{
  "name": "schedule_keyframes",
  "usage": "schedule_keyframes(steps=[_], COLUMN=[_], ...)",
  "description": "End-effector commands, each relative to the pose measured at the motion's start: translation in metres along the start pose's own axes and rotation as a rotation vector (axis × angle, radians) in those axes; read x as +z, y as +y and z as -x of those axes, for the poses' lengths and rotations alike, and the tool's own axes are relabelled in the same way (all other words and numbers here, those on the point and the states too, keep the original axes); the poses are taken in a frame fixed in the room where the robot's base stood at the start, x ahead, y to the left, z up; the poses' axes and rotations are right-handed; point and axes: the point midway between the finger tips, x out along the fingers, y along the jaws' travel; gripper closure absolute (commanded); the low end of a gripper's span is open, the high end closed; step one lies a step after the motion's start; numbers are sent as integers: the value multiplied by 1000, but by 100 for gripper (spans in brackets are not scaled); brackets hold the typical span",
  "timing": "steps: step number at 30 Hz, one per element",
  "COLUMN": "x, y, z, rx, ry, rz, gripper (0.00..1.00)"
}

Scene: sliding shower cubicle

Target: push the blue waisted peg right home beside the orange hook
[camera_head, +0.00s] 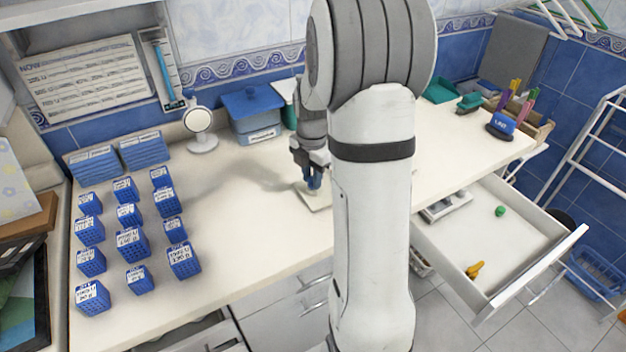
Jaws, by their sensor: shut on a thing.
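My gripper (312,168) points down over the counter, left of my arm's white link. It is shut on the blue peg (314,183), which looks upright. The peg's lower end is at a pale flat board (318,203) on the counter. I cannot tell how deep the peg sits, and its waist is too small to make out. My arm hides the right part of the board. I see no orange hook beside the peg. A small orange-yellow piece (475,269) lies in the open drawer, and I cannot tell its exact shape.
Several blue labelled baskets (130,242) stand on the left of the counter (255,245). A round mirror (199,122) and a blue lidded box (254,115) stand at the back. An open drawer (540,245) juts out at right, with a green piece (500,211) inside.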

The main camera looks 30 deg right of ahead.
Motion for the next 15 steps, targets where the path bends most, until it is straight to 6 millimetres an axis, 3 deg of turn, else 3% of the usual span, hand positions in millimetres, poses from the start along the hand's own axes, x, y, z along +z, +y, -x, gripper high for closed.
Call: schedule_keyframes(steps=[9, 15], x=[1, 0], y=[1, 0], z=[63, 86], rx=[6, 0], ry=[-4, 0], rz=[-1, -1], gripper=[100, 100])
